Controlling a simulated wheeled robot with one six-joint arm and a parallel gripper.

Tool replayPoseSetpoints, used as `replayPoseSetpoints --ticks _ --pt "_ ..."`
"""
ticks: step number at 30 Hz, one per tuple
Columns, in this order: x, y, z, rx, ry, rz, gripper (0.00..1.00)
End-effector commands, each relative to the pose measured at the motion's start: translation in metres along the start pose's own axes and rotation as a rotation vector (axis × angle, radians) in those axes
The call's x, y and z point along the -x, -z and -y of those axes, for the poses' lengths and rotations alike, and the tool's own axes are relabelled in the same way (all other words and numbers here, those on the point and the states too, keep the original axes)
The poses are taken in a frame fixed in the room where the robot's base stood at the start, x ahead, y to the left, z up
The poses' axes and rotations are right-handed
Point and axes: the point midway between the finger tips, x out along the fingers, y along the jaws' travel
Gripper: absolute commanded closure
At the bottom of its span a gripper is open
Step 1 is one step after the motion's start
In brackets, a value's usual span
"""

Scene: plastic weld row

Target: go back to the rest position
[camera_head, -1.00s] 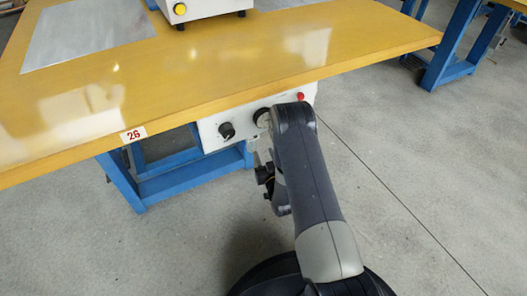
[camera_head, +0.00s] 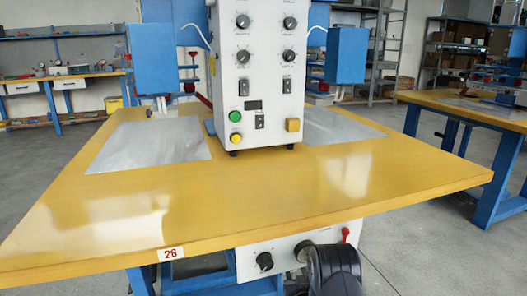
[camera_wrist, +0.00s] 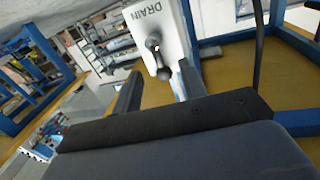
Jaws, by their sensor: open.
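My gripper (camera_wrist: 160,72) shows in the wrist view with two dark fingers apart and nothing between them. Just beyond the fingertips is a white box (camera_wrist: 168,20) marked DRAIN, with a dark lever-like handle (camera_wrist: 155,52) on it. The handle appears in line with the gap; whether a finger touches it I cannot tell. In the head view only a dark part of my arm shows at the bottom, in front of a white control panel (camera_head: 250,262) under the table edge. My gripper is hidden there.
A yellow-topped table (camera_head: 300,190) numbered 26 fills the middle. On it stands a white control cabinet (camera_head: 262,80) between two metal plates (camera_head: 150,142). A second yellow table (camera_head: 470,108) is at right. Grey floor (camera_head: 400,245) is free between the tables.

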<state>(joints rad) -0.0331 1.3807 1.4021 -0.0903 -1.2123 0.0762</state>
Motion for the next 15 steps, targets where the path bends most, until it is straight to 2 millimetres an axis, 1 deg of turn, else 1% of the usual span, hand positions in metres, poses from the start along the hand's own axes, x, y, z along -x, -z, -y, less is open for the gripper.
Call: replayPoseSetpoints --ticks 5,15 --pt "0.006 0.0003 -0.0001 0.001 0.0 -0.001 0.6" --pt "0.0037 -0.0006 0.0 0.001 0.0 -0.002 0.6"
